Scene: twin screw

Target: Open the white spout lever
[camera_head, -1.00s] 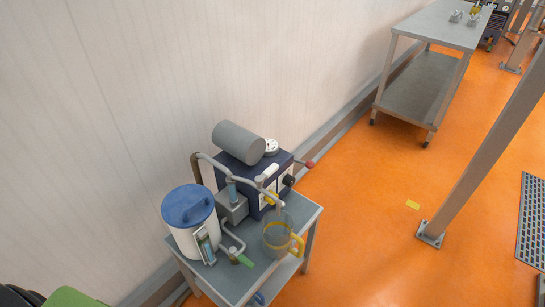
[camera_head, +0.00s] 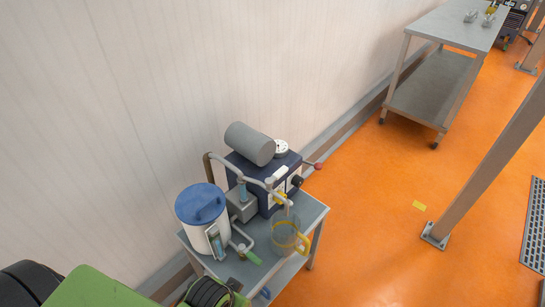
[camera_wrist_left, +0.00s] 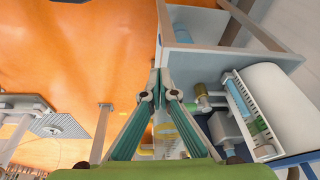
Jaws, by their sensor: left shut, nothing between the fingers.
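The lever is not clear in that view. My right gripper is not in view.
A small grey cart (camera_head: 313,217) carries a white tank with a blue lid (camera_head: 201,204), a dark blue machine (camera_head: 254,182) and a grey cylinder (camera_head: 250,143). The wall stands close behind. Orange floor is free to the right, before a slanted post (camera_head: 480,165).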

